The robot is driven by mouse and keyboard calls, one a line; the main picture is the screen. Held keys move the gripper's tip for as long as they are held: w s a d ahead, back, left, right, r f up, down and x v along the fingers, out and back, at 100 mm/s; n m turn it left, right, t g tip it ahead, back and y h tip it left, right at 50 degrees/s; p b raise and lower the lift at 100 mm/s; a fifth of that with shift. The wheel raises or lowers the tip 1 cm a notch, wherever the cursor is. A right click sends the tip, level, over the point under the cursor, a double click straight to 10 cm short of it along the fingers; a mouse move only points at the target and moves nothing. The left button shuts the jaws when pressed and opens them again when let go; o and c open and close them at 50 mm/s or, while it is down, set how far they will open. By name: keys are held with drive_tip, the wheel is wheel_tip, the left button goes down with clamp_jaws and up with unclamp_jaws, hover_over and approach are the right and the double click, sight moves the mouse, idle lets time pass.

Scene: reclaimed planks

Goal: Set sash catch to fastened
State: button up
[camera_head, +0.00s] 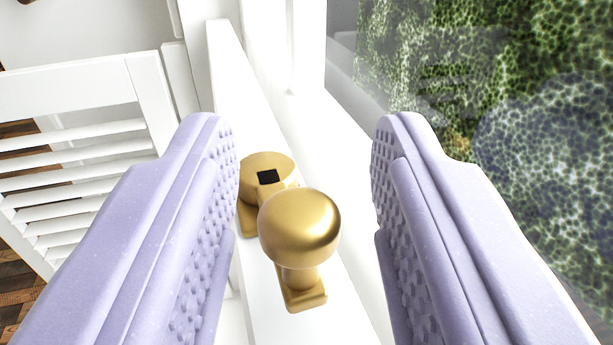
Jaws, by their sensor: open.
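The brass sash catch (300,228) is mounted on a white window rail (250,95). Its round knob faces me, in front of a round brass pivot piece (262,165) with a dark square on top. A brass foot (303,292) shows below the knob. My gripper (307,145) is open, with its two lavender textured fingers on either side of the knob. The left finger is close to the brass parts and overlaps the edge of the pivot piece in the picture; I cannot tell whether it touches. The right finger is clear of the knob.
A white louvred shutter (80,115) stands to the left, with wooden flooring (18,290) below it. Window glass (470,90) with green foliage behind it fills the right side. The white frame (305,50) runs up between them.

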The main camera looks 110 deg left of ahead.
drive_tip(key=b+v, duration=0.2)
drive_tip(key=v, duration=0.5)
drive_tip(key=shift+w+d, duration=0.2)
drive_tip(key=shift+d, duration=0.2)
drive_tip(key=shift+f, duration=0.1)
